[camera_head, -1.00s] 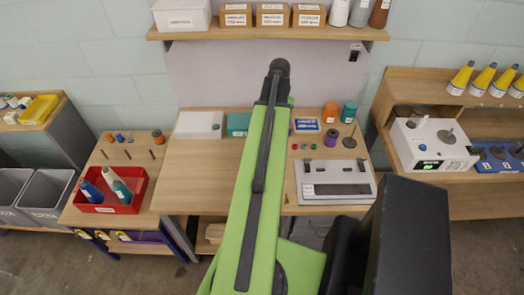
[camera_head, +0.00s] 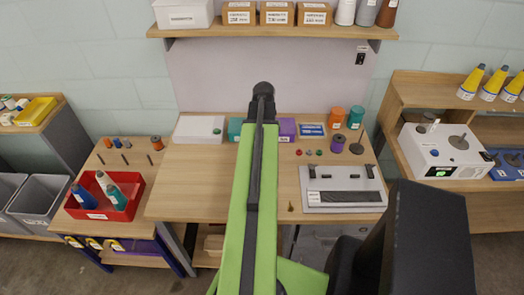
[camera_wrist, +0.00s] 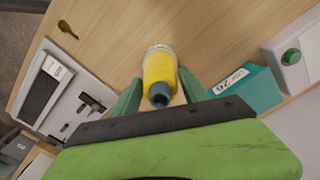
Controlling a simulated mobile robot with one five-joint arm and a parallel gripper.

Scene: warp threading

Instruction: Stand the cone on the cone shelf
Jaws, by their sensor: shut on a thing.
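In the wrist view my gripper (camera_wrist: 159,80) has its two green fingers on either side of a yellow cone (camera_wrist: 160,68) and is shut on it. The cone's grey tip points toward the camera and its pale base faces away, above the wooden table (camera_wrist: 205,40). In the head view my green arm hides my gripper and the held cone.
A white device (camera_head: 450,160) sits below the yellow cones. On the table are a grey-and-white fixture (camera_head: 342,198), a purple box (camera_head: 286,128) and several spools. A red bin (camera_head: 125,205) stands left. An upper shelf (camera_head: 205,30) runs along the back wall.

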